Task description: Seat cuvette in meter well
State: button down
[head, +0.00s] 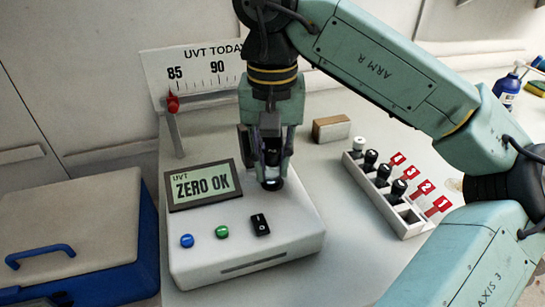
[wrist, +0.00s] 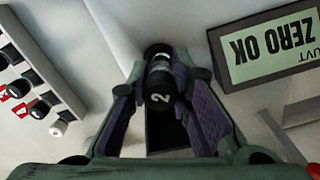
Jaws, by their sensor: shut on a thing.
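My gripper (head: 271,158) is shut on a black-capped cuvette (head: 272,157), holding it upright over the top of the white meter (head: 245,245). The cuvette's lower end is right at a dark round spot on the meter top (head: 272,184), which looks like the well. The fingers hide part of the cuvette, and I cannot tell whether its tip is inside the well or just above. The meter's display (head: 202,185) reads "ZERO OK".
A white rack (head: 404,230) at the right holds several capped cuvettes, with red numbered tags; its front slot looks empty. A brown block (head: 331,128) lies behind it. A UVT scale board (head: 195,75) stands behind the meter. A blue case (head: 80,240) is at left.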

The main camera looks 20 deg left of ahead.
aim_at(272, 151)
jog(key=shift+f+b, duration=0.85)
jog(key=shift+f, duration=0.4)
jog(key=c, duration=1.4)
grip_release()
jog(key=shift+o, duration=0.2)
jog(key=shift+r, duration=0.1)
notch_tip(272, 151, up, 12)
